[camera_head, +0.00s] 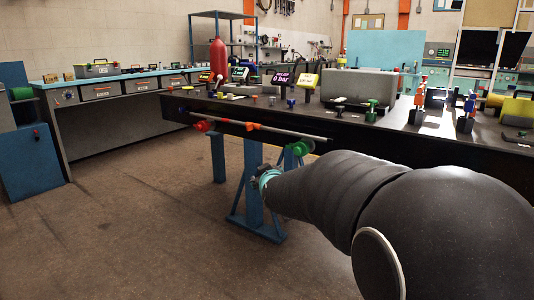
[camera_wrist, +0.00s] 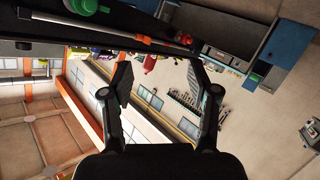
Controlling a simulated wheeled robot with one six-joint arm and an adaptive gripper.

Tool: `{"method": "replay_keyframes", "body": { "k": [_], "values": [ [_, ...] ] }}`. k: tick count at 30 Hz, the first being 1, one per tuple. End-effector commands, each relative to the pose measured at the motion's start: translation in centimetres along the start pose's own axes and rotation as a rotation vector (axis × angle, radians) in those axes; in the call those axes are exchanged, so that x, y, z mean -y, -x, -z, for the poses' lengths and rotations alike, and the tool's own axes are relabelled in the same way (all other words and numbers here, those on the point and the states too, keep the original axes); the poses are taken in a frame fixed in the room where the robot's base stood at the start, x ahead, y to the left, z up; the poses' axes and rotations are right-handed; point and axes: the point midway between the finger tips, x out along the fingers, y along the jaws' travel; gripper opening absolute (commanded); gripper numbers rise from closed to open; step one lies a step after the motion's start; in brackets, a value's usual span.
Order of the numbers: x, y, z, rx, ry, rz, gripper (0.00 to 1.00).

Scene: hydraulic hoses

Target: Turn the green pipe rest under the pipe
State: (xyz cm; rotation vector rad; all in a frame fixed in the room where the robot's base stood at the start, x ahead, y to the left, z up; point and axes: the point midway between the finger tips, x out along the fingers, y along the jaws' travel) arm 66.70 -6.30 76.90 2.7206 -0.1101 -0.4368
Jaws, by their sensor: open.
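A thin grey pipe (camera_head: 285,133) runs along the front face of the dark bench, below its top. In the wrist view the pipe (camera_wrist: 110,32) crosses the upper left, and a green part (camera_wrist: 85,6) is cut by the top edge. My gripper (camera_wrist: 165,85) is open, with nothing between its fingers. It is apart from the pipe and the green rest. In the head view my arm hides most of it.
A red part (camera_head: 203,126) is at the pipe's left end, and an orange part (camera_head: 253,126) lies along it. A blue stand (camera_head: 253,185) supports the bench (camera_head: 400,140). Displays and fittings stand on top. The floor (camera_head: 130,230) at left is clear.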

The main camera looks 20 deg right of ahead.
Motion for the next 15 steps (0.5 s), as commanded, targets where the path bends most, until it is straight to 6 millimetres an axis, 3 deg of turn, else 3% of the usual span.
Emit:
{"method": "replay_keyframes", "body": {
  "k": [1,6,12,15],
  "values": [
    [-0.7,-2.4,-0.4,-0.025,0.025,-0.044,0.60],
    [-3.6,-8.6,-1.2,-0.118,0.128,-0.224,0.60],
    [-6.6,-13.8,-3.8,-0.180,0.260,-0.454,0.60],
    [-7.7,-15.3,-5.2,-0.192,0.316,-0.552,0.60]
  ]
}}
